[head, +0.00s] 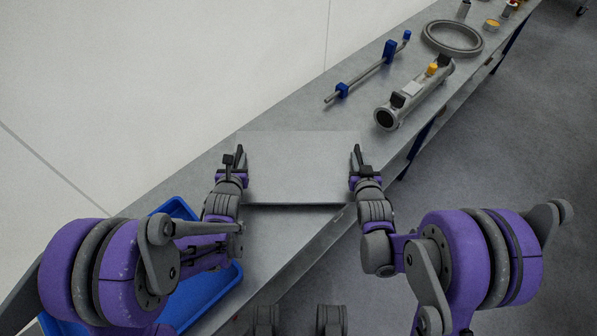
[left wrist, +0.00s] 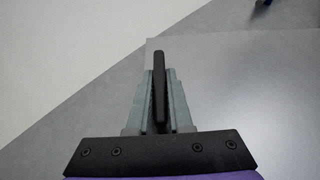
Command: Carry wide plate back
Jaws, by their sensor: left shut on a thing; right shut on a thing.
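The wide plate (head: 302,170) is a flat grey rectangle between my two grippers, over the grey bench. My left gripper (head: 238,156) is shut on its left edge, and my right gripper (head: 355,154) is shut on its right edge. In the left wrist view the plate (left wrist: 250,100) fills the right side, with the left gripper's fingers (left wrist: 160,90) at its edge. Whether the plate touches the bench or is held just above it, I cannot tell.
The long bench (head: 290,115) runs to the upper right along a white wall. On it lie a rod with blue clamps (head: 368,72), a grey tube (head: 415,95) and a grey ring (head: 452,38). A blue tray (head: 205,300) is at the lower left, partly behind my left arm.

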